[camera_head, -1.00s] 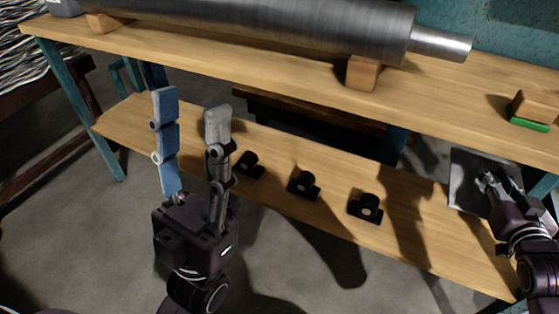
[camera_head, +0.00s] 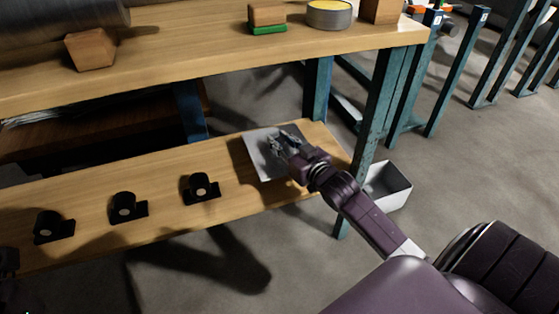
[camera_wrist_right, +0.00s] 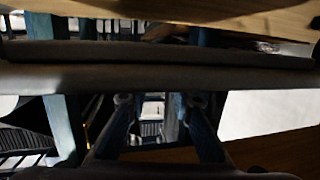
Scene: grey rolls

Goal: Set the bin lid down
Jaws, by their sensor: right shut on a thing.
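The bin lid, a grey square plate (camera_head: 262,158), is at the right end of the lower wooden shelf in the head view. It looks roughly level. I cannot tell whether it rests on the shelf or hangs just above it. My right gripper (camera_head: 281,143) is over the lid and shut on it; its fingers hide the grip point. In the right wrist view, a grey band across the picture (camera_wrist_right: 160,77) looks like the lid edge-on, beyond the finger parts. Only a dark sliver of my left gripper shows at the head view's left edge; its fingers are hidden.
The lower shelf (camera_head: 165,224) holds several black blocks, including the nearest one (camera_head: 201,188), left of the lid. A grey open bin (camera_head: 390,187) stands on the floor beyond a teal leg. The upper shelf holds a wooden block (camera_head: 267,14) and a round tin (camera_head: 329,15).

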